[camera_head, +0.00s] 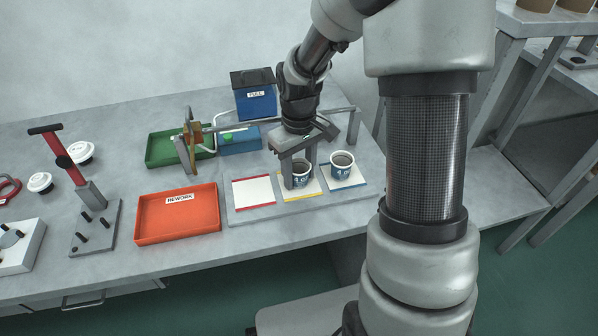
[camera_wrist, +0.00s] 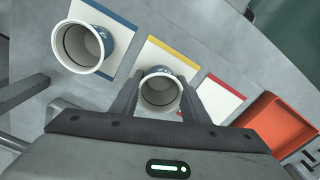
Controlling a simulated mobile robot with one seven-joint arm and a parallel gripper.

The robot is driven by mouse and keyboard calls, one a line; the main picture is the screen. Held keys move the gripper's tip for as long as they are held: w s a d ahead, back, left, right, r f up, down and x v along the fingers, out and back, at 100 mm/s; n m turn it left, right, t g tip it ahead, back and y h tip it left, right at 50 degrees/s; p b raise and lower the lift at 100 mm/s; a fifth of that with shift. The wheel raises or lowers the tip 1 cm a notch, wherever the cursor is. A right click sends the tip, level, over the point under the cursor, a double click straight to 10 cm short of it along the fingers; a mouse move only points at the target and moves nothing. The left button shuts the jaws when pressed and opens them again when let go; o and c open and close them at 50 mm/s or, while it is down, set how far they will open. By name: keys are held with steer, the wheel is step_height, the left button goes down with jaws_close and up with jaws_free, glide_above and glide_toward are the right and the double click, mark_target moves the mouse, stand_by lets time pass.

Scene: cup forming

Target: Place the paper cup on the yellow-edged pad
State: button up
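The paper cup (camera_head: 303,177), white-rimmed with a dark blue printed side, is upright at the yellow-edged pad (camera_head: 287,194). It appears to stand on the pad, but its base is partly hidden by a finger. In the wrist view the cup (camera_wrist: 160,92) is between the two fingers, with its open mouth toward the camera, and the yellow edge of the pad (camera_wrist: 172,52) shows behind it. My gripper (camera_head: 300,172) points down, its fingers close against both sides of the cup. It looks shut on the cup.
A second cup (camera_head: 342,167) stands on the blue-edged pad (camera_head: 357,183) to the right. The red-edged pad (camera_head: 253,192) is empty. An orange REWORK tray (camera_head: 178,216) lies left of the pads. A green tray (camera_head: 163,150) and a blue FULL bin (camera_head: 256,98) are behind.

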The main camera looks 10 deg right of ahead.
steer(key=o, duration=0.4)
steer(key=shift+r, duration=0.1)
